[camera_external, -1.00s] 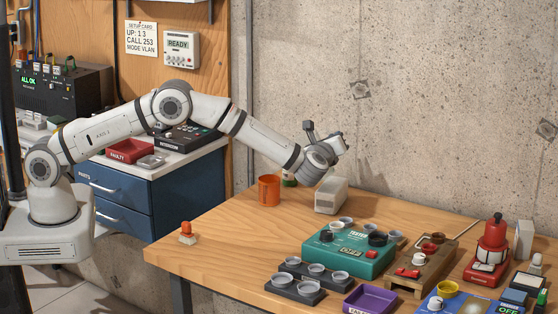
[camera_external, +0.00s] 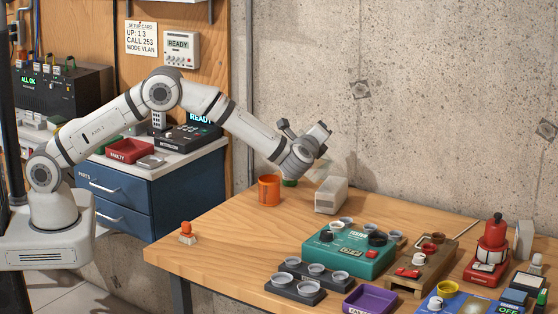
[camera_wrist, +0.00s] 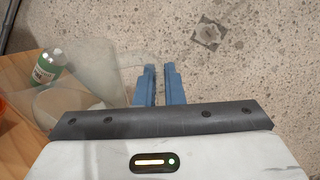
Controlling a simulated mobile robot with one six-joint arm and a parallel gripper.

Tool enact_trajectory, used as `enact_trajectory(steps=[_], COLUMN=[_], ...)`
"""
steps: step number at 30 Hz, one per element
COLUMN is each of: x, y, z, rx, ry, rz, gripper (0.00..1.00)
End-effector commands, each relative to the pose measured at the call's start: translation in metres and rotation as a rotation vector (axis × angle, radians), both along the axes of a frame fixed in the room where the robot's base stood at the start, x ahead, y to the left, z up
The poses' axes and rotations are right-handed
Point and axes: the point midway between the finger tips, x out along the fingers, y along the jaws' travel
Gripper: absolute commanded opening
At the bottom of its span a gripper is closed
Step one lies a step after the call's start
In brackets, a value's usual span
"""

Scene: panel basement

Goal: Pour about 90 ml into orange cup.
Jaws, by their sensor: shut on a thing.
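The orange cup (camera_external: 269,191) stands upright on the wooden table, left of a pale grey box; only a sliver of orange (camera_wrist: 3,106) shows at the left edge in the wrist view. My gripper (camera_wrist: 159,72) has its blue fingers shut on the handle of a clear jug (camera_wrist: 95,60). The jug is see-through; a pale oval shows in it, but I cannot tell its liquid level. In the external view my gripper is above and right of the cup, and the jug shows only faintly. No pouring stream is visible.
A green bottle (camera_wrist: 48,66) stands behind the cup. The pale grey box (camera_external: 331,195) is just right of the cup. A teal tester (camera_external: 348,250) and several small dishes (camera_external: 295,280) lie nearer. The table's front left is mostly clear, except for an orange button (camera_external: 187,230).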

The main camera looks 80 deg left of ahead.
Motion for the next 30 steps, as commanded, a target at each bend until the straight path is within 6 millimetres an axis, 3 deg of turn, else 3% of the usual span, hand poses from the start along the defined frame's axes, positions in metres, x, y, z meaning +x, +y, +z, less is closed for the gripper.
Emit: enact_trajectory(steps=[30], x=[-0.0084], y=[0.0048], z=[0.0025], rx=[-0.052], ry=[-0.095], rz=[0.001], gripper=[0.00])
